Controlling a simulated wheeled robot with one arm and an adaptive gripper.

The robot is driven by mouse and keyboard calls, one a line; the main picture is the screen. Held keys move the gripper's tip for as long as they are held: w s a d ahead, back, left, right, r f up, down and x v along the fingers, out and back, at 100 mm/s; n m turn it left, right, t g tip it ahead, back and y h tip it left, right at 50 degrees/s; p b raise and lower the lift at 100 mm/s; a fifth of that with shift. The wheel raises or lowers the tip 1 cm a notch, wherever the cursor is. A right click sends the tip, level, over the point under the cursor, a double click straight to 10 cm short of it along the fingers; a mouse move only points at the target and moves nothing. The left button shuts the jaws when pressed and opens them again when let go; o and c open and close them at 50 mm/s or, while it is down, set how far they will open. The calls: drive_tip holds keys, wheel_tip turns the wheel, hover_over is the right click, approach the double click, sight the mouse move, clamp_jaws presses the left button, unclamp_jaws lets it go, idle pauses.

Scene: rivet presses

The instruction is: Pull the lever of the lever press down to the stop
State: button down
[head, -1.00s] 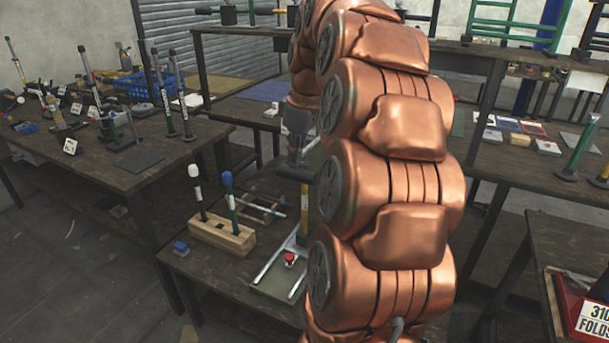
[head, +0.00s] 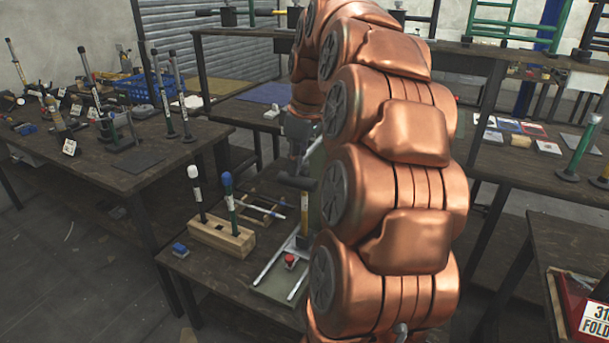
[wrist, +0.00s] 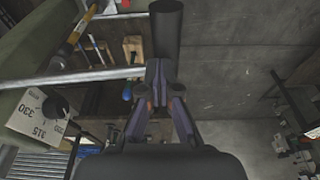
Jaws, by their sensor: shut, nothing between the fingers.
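A black cylindrical handle (head: 294,183) lies crosswise above that shaft. It also shows in the wrist view (wrist: 166,42), just beyond my fingertips. My gripper (head: 298,168) is shut and empty, just above the handle in the head view; its fingers show in the wrist view (wrist: 160,78). Whether they touch the handle is unclear. My copper arm hides the press's right side.
A wooden block (head: 222,238) holding two upright handles stands left of the press, with a small blue item (head: 179,249) beside it. The left table (head: 150,172) carries tools and a blue crate (head: 145,88). A white marked scale plate (wrist: 38,118) is near my gripper.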

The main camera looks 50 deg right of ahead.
sight(297, 183)
drive_tip(key=shift+f+b, duration=0.45)
drive_tip(key=shift+f, duration=0.75)
drive_tip(key=shift+w+d+f+b, duration=0.1)
drive_tip(key=shift+f+b, duration=0.15)
drive_tip(key=shift+f, duration=0.25)
drive_tip(key=shift+s+d+f+b, duration=0.1)
drive_tip(key=shift+d+f+b, duration=0.1)
drive_tip(key=shift+f, duration=0.25)
drive_tip(key=shift+w+d+f+b, duration=0.1)
drive_tip(key=shift+f+b, duration=0.15)
drive_tip(key=shift+f, duration=0.4)
drive_tip(key=f, duration=0.1)
drive_tip(key=f+b, duration=0.1)
drive_tip(key=shift+w+d+f, duration=0.15)
drive_tip(key=shift+d+f, duration=0.2)
drive_tip(key=shift+f, duration=0.05)
